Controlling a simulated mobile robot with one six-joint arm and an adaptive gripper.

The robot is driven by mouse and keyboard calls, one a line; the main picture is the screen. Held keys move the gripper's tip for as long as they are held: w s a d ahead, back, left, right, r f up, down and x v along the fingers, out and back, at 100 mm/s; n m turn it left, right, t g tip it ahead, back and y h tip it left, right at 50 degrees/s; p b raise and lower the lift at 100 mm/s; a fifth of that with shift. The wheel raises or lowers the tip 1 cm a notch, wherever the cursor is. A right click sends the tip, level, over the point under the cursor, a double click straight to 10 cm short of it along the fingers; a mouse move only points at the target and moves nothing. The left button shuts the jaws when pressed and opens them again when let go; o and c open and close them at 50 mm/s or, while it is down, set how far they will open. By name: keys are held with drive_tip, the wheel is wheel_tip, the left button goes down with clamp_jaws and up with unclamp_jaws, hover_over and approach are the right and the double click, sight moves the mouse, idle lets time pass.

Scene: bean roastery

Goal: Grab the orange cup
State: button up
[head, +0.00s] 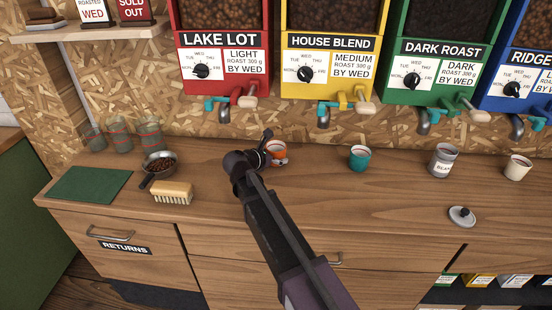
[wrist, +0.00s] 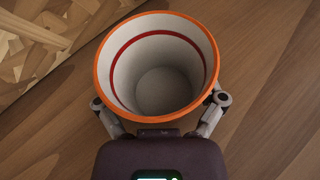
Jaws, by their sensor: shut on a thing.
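The orange cup (head: 277,149) stands upright on the wooden counter (head: 330,205), partly hidden behind my gripper (head: 267,153) in the head view. In the wrist view the cup (wrist: 157,85) fills the middle, with an orange rim, a pale inside and a red line around the inner wall. It looks empty. My gripper's two fingers (wrist: 160,112) press on the cup's outer sides, one at the left and one at the right. The gripper is shut on the cup. I cannot tell whether the cup's base touches the counter.
A teal cup (head: 359,160) stands to the right, then a bean can (head: 441,161), a lid (head: 462,216) and a white cup (head: 517,168). A brush (head: 172,193), a pan of beans (head: 158,167) and a green mat (head: 90,184) lie left. Dispensers (head: 333,60) hang behind.

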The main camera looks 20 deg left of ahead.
drive_tip(key=shift+r, duration=0.1)
wheel_tip(320, 180, up, 3)
drive_tip(key=p, duration=0.2)
drive_tip(key=shift+f+p, duration=0.2)
drive_tip(key=shift+p, duration=0.2)
drive_tip(key=s+d, duration=0.3)
drive_tip(key=s, duration=0.1)
drive_tip(key=s+d+r+p, duration=0.1)
drive_tip(key=s+d, duration=0.2)
drive_tip(key=s, duration=0.1)
drive_tip(key=s+d+r+p, duration=0.1)
drive_tip(key=s+d, duration=0.2)
drive_tip(key=s, duration=0.2)
drive_tip(key=shift+s+r, duration=0.1)
